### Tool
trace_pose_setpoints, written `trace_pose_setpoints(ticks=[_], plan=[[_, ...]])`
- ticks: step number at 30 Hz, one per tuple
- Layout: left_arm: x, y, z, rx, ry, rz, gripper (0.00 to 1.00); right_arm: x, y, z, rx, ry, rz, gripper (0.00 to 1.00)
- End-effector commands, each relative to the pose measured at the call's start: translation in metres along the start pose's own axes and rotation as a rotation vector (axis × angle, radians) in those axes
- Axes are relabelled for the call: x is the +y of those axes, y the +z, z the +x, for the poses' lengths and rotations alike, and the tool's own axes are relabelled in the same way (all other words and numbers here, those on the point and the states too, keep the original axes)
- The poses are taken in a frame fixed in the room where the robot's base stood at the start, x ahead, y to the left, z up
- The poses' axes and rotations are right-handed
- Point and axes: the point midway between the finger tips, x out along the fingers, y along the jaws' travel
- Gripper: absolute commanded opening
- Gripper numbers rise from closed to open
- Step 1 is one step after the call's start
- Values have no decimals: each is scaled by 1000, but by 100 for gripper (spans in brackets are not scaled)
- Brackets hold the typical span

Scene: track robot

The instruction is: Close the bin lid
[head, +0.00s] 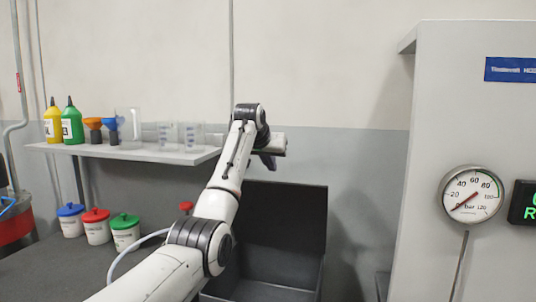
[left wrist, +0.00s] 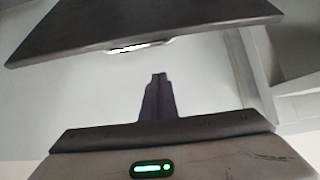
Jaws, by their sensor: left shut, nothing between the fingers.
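The dark bin (head: 318,283) stands against the wall at the lower middle of the head view, partly hidden by my left arm. Its dark lid (head: 290,215) is raised, standing nearly upright at the back of the open bin. My left gripper (head: 268,162) is above the lid's top edge, near its left part. In the left wrist view the gripper's fingers (left wrist: 158,82) are together and empty. A dark flat panel (left wrist: 140,28), apparently the lid, spans the top of that view, apart from the fingers. My right gripper is not in view.
A wall shelf (head: 170,153) at left holds yellow and green bottles (head: 72,126), funnels and clear beakers. A grey cabinet (head: 440,110) with a round gauge (head: 471,195) stands at right.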

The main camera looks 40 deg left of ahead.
Motion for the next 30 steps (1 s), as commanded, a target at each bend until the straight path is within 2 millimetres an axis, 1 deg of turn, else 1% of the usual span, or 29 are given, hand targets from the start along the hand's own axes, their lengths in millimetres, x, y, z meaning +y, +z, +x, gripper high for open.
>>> trace_pose_setpoints(ticks=[4, 5, 10, 19, 24, 30], plan=[[0, -1, 17, -1, 0, 0, 0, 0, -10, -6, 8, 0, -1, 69], [0, 2, 18, 1, -1, 1, 0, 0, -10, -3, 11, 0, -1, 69], [0, 14, 13, 3, -1, 1, 0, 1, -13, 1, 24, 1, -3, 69], [0, 34, 6, 2, 0, 1, 0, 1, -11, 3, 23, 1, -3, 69], [0, 38, 3, 1, 0, 1, 0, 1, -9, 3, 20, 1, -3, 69], [0, 38, 3, 1, 1, 1, 0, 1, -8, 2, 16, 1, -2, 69]])
